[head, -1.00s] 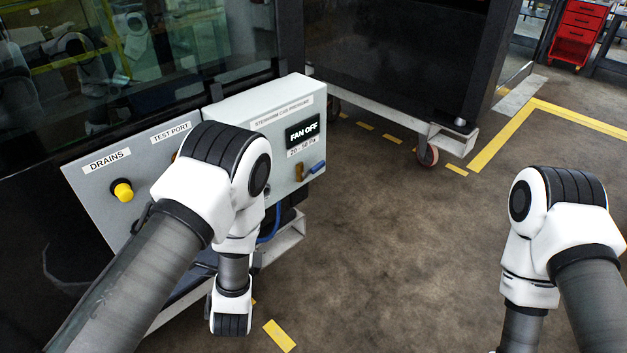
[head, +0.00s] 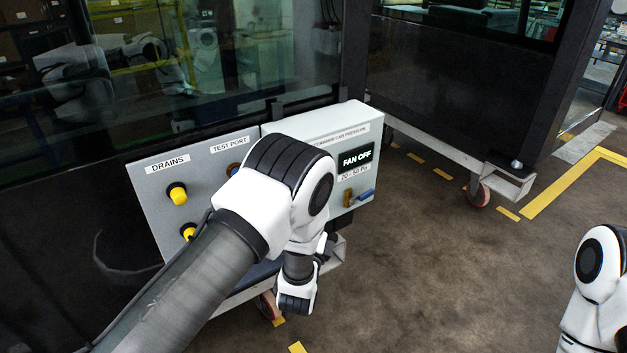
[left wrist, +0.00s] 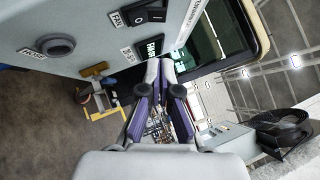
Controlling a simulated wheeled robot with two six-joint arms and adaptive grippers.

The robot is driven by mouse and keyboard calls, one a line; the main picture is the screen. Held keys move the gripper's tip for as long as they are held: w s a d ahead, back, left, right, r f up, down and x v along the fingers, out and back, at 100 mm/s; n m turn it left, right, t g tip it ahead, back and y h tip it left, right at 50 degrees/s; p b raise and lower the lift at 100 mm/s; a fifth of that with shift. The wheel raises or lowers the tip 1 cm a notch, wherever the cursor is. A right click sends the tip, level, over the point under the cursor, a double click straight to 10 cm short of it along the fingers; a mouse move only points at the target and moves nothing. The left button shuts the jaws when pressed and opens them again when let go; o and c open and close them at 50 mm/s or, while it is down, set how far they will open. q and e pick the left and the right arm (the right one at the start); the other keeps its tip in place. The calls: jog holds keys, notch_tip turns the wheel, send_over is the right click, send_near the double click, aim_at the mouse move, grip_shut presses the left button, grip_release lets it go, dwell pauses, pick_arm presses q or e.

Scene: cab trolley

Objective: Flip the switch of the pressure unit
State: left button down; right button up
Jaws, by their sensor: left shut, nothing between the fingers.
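The pressure unit (head: 300,125) is a light grey box on the cab's side in the head view. Its display (head: 356,157) reads FAN OFF. My left arm covers part of its front, and the switch is not visible there. In the left wrist view, the black rocker switch (left wrist: 152,12) sits beside a FAN label at the top edge, with the display (left wrist: 150,47) below it. My left gripper (left wrist: 160,68) is shut and empty, its tips just below the display in the picture; contact cannot be told. My right gripper is out of view.
A grey panel (head: 210,165) with yellow knobs, labelled DRAINS and TEST PORT, adjoins the unit. A brass fitting (head: 348,197) and a blue handle (head: 365,194) stick out below the display. A round HOSE port (left wrist: 57,46) shows in the left wrist view.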

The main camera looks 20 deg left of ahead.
pick_arm(q)
jog(key=w+a+r+p, duration=0.1)
jog(key=w+a+r, duration=0.1)
jog(key=w+a, duration=0.1)
jog(key=shift+p+x, duration=0.4)
jog(key=shift+x, duration=0.45)
jog(key=shift+d+f, duration=0.1)
jog(key=shift+w, duration=0.1)
